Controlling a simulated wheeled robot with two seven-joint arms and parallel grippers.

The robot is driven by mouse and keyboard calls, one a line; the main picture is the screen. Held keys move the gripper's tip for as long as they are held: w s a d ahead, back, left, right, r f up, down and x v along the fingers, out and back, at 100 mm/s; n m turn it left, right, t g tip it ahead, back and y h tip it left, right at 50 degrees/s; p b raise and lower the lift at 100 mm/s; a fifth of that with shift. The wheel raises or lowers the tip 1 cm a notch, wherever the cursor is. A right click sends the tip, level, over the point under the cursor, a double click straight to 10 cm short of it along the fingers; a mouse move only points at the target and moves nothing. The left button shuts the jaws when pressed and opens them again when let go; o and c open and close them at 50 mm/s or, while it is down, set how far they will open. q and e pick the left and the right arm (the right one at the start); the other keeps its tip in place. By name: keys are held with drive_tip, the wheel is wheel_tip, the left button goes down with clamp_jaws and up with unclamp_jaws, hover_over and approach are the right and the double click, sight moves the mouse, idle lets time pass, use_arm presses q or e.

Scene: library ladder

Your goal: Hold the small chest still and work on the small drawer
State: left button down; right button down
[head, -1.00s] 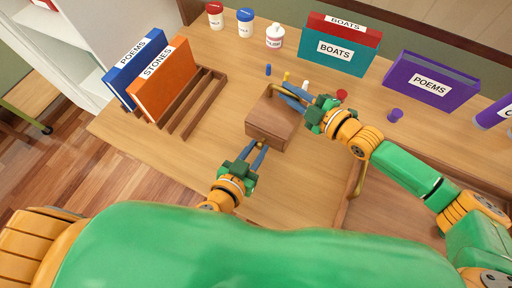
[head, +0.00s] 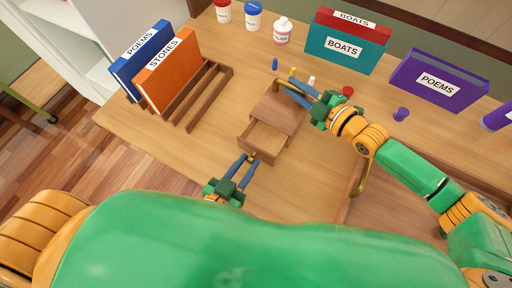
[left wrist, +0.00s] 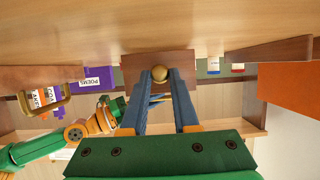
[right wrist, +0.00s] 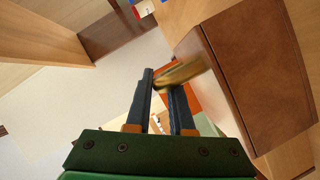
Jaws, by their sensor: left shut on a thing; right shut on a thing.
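The small chest (head: 279,110) is a brown wooden box on the desk, and its top also shows large in the right wrist view (right wrist: 265,70). Its small drawer (head: 265,138) is pulled out toward me, and the part of its inside that shows looks empty. My left gripper (head: 250,158) is shut on the drawer's round brass knob (left wrist: 160,73), at the drawer front. My right gripper (head: 282,84) is shut on a brass handle (right wrist: 180,75) at the far side of the chest.
A wooden rack (head: 207,95) holds blue and orange books at the left. A teal BOATS box (head: 343,48) and purple POEMS box (head: 437,80) stand at the back right.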

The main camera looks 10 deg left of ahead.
use_arm(q)
drive_tip(key=shift+s+a, duration=0.25)
drive_tip(key=shift+s, duration=0.4)
use_arm(e)
drive_tip(key=shift+f, duration=0.2)
use_arm(q)
drive_tip(key=c, duration=0.7)
unclamp_jaws()
drive_tip(key=shift+o, duration=0.2)
drive_tip(key=v, duration=1.2)
drive_tip(key=shift+r, duration=0.1)
